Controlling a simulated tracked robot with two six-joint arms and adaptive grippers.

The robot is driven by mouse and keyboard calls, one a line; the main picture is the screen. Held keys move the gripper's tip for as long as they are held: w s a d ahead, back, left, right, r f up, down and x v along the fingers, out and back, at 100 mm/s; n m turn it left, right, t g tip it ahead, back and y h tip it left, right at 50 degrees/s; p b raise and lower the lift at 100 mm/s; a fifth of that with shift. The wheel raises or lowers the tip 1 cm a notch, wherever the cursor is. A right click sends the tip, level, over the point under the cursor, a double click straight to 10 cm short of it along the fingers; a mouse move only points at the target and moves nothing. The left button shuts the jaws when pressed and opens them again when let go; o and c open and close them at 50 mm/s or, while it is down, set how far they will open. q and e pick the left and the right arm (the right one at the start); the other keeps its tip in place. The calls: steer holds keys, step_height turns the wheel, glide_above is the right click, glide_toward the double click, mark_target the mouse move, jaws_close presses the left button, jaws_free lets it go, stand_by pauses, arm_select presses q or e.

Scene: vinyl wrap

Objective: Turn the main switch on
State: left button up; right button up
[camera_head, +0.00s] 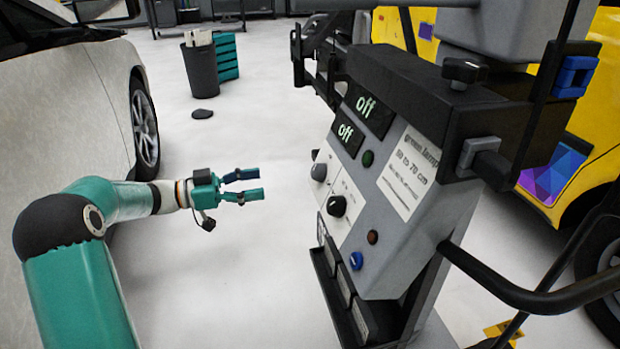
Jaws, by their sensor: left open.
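A grey control panel (405,190) on a machine stands right of centre. I cannot read which one is the main switch. My left gripper (252,184) is open and empty, to the left of the panel and apart from it, with its fingers pointing right towards the knobs. My right gripper is not in view.
A black handle bar (540,298) sticks out at the panel's lower right. A white car (65,110) stands at left and a yellow vehicle (603,95) at right. A dark bin (201,70) stands at the back. The floor between my left gripper and the panel is clear.

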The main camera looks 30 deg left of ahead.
mark_target(312, 175)
arm_select(q)
steer(key=b+x, duration=0.2)
steer(key=x, duration=1)
steer(key=shift+w+d+b, duration=0.1)
steer(key=shift+w+b, duration=0.05)
steer(key=shift+b, duration=0.2)
steer(key=c, duration=1.1)
steer(key=shift+d, duration=0.15)
steer(key=shift+c, duration=0.2)
